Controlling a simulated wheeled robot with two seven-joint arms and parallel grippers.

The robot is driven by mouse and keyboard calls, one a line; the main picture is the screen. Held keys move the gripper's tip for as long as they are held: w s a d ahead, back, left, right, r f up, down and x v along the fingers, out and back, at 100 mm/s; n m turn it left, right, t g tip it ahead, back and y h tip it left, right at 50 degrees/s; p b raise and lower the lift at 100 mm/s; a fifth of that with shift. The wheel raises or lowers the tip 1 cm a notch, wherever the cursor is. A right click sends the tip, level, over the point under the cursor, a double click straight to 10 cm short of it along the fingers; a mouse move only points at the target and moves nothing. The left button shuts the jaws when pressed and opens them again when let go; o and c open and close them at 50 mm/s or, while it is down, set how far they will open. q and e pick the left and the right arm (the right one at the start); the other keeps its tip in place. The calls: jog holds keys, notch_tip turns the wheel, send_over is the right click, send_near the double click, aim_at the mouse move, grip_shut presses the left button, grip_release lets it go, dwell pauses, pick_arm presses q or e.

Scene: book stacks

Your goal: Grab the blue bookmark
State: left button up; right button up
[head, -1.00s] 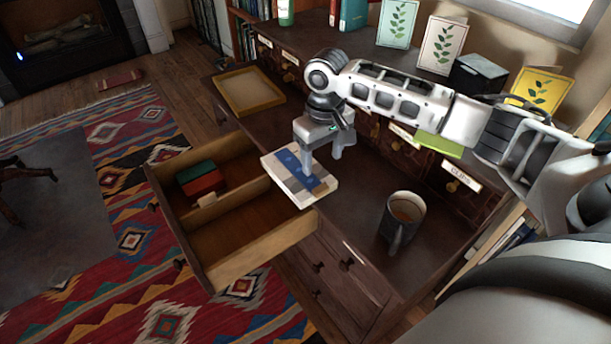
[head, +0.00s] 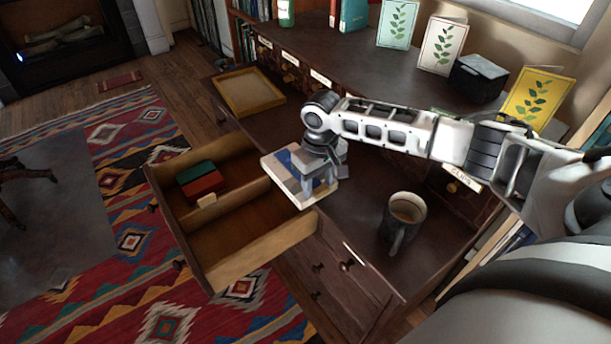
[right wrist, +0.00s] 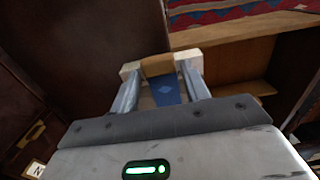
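The blue bookmark (head: 284,157) lies on a patchwork-covered book (head: 271,166) with pale edges. The book rests at the desk's edge beside the open drawer. My right gripper (head: 318,187) points down over the near part of the book and hides part of the bookmark in the head view. In the right wrist view the bookmark (right wrist: 166,91) shows as a blue strip between the two fingers (right wrist: 161,88), which are apart with space beside the strip. I cannot tell how far the fingertips are above the cover. My left gripper is not in view.
The pulled-out drawer (head: 262,257) holds a stacked red and green item (head: 200,180) on its far side. A dark mug (head: 402,220) stands right of the book. A yellow tray (head: 248,91) lies at the back left. Several cards stand on the upper shelf.

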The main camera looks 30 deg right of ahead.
jog(key=c, duration=0.6)
